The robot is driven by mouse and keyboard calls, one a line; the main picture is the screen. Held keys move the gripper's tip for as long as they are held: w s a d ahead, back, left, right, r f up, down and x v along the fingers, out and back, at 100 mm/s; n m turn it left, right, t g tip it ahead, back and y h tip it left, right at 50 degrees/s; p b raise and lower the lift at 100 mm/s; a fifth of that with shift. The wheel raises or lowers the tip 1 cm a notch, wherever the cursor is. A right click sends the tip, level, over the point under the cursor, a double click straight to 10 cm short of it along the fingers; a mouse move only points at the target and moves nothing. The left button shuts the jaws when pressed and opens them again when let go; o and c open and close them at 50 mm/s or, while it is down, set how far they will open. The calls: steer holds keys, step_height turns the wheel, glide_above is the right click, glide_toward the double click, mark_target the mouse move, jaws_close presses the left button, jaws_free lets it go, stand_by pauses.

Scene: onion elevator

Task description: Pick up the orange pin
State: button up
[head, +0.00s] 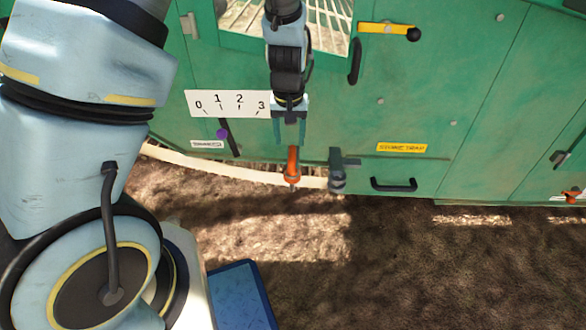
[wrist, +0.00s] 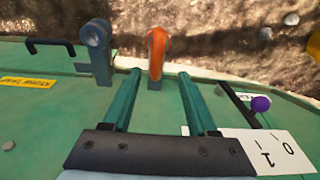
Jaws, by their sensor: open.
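The orange pin (head: 292,166) is upright at the lower edge of the green machine, with a rounded orange top and a thin dark lower end. It also shows in the wrist view (wrist: 156,52), ahead of and between my fingertips. My gripper (head: 290,143) points down just above the pin in the head view. Its two teal fingers are open and nothing is between them. In the wrist view the fingertips (wrist: 158,71) lie either side of the pin's line. I cannot tell whether they touch it.
A grey bracket with a round eye (head: 337,172) stands just right of the pin. A black handle (head: 393,184) and yellow label (head: 401,148) are further right. A purple-knobbed lever (head: 222,133) and numbered white plate (head: 228,103) are left. A blue tray (head: 240,296) lies below on brown ground.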

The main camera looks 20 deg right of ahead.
mark_target(290, 151)
steer(key=f, duration=0.2)
steer(key=f+b, duration=0.1)
steer(key=shift+w+d+f, duration=0.1)
steer(key=shift+w+f, duration=0.1)
steer(key=shift+f, duration=0.2)
steer(key=f+b, duration=0.1)
steer(key=f, duration=0.2)
steer(key=f+b, duration=0.1)
steer(key=f, duration=0.1)
steer(key=shift+w+d+b, duration=0.15)
steer(key=shift+d+b, duration=0.15)
steer(key=shift+d, duration=0.05)
jaws_close()
